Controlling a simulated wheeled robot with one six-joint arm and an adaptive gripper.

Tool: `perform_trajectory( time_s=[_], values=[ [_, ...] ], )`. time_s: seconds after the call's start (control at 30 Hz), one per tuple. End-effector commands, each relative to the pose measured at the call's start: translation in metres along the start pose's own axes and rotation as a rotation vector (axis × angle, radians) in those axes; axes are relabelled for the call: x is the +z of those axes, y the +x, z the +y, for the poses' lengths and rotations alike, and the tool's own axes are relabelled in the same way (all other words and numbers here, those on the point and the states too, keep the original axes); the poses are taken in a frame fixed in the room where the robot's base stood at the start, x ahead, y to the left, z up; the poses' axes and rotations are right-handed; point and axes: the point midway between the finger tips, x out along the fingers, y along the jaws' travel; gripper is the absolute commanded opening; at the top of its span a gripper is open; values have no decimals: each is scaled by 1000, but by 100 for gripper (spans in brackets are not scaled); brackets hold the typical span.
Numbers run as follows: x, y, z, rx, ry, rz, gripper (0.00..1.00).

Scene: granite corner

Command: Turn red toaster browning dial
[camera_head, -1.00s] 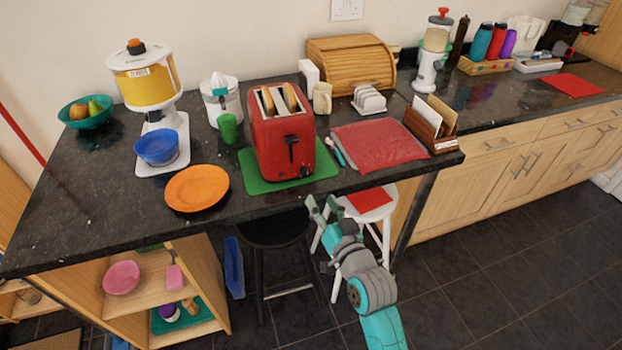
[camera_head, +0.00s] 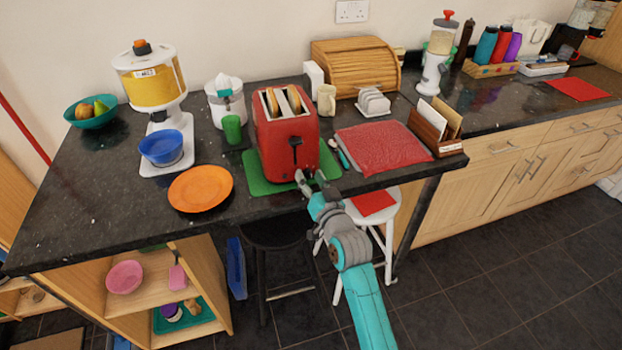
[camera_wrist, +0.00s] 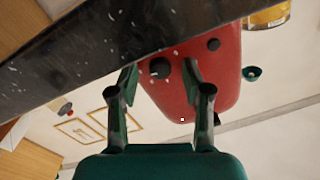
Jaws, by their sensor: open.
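The red toaster (camera_head: 286,137) stands on a green mat (camera_head: 258,183) near the counter's front edge, with two slices of bread in its slots. A black lever (camera_head: 296,142) shows on its front in the head view. In the wrist view, the red toaster front (camera_wrist: 190,85) carries a round black knob (camera_wrist: 160,68), which looks like the browning dial. A second dark knob (camera_wrist: 213,44) is up and to the right. My gripper (camera_head: 311,178) is open in front of the toaster's lower front. In the wrist view, its fingers (camera_wrist: 160,74) flank the round knob; contact is unclear.
The dark counter edge (camera_wrist: 90,45) runs close to my gripper in the wrist view. An orange plate (camera_head: 200,188) lies left of the toaster, a red cloth (camera_head: 378,149) right of it. A white stool (camera_head: 385,216) stands below the counter.

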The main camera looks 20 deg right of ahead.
Motion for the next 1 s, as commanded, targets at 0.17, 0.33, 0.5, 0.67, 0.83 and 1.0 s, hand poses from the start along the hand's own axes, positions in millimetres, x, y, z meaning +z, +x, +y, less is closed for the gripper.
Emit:
perform_trajectory(
  time_s=[0.17, 0.33, 0.5, 0.67, 0.83, 1.0],
  values=[
    [0, 0, 0, 0, 0, 0, 24],
    [0, 0, 0, 0, 0, 0, 0],
    [0, 0, 0, 0, -7, 0, 0],
    [0, 0, 0, 1, -43, -3, 0],
    [-1, 0, 0, 2, -131, -11, 0],
    [-1, 0, 0, 4, -270, -22, 0]
  ],
)
